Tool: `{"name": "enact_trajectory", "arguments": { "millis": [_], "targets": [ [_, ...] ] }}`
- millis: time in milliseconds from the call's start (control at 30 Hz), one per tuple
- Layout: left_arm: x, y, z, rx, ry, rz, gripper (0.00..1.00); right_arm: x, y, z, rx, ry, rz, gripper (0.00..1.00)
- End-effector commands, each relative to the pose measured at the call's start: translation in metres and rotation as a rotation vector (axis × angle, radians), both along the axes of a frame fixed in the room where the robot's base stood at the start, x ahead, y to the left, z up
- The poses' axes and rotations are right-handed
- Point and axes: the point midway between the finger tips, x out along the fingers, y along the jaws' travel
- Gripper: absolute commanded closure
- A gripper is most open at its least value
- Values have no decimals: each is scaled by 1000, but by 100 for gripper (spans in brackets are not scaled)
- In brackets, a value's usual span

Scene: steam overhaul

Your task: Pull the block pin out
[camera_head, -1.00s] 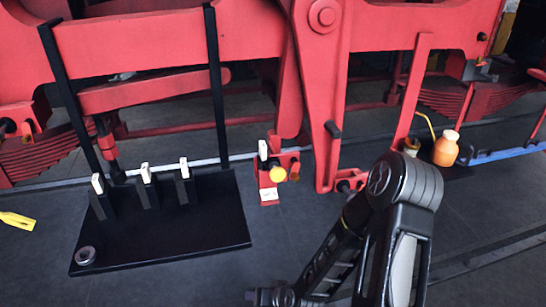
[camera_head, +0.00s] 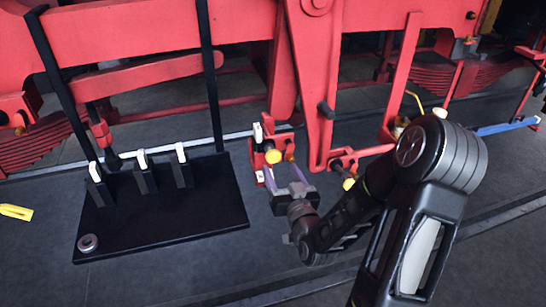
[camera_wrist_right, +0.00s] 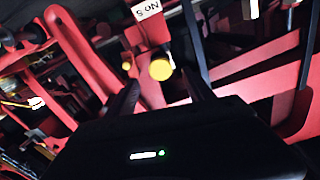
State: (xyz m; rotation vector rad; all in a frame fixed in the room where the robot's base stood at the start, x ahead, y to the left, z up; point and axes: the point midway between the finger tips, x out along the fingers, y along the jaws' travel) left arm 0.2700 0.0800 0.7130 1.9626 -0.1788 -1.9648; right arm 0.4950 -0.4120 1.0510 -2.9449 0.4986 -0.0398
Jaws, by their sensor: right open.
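A pin with a round yellow head (camera_head: 273,156) sits in a red bracket (camera_head: 261,168) at the foot of the red frame, mid-picture in the head view. In the right wrist view the yellow head (camera_wrist_right: 160,69) shows just beyond my fingers, below a white label reading "NO 5" (camera_wrist_right: 147,11). I take it for the block pin. My right gripper (camera_head: 284,174) is open, its fingers pointing at the bracket, just short of the yellow head. In the wrist view the gripper (camera_wrist_right: 161,88) has its fingers spread on either side of the head's line. The left gripper is not in view.
A second yellow-headed pin (camera_head: 348,184) is on a red bracket to the right. A black plate (camera_head: 170,235) at left carries several white-topped posts and a metal ring (camera_head: 88,242). Red beams rise behind. The dark floor in front of the bracket is open.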

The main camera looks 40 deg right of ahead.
Motion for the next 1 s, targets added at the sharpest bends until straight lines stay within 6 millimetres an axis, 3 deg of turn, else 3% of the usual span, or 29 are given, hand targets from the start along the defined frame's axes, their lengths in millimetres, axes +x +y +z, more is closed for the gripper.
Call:
{"name": "enact_trajectory", "arguments": {
  "millis": [533,600,800,1000],
  "targets": [
    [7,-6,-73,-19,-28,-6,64,22,-8,-6,-3,-4,-2,39],
    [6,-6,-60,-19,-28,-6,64,33,-11,2,5,-2,0,39],
    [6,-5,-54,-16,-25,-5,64,60,-20,2,4,0,0,39],
    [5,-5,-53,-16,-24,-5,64,71,-24,0,3,0,-1,39]
  ]
}}
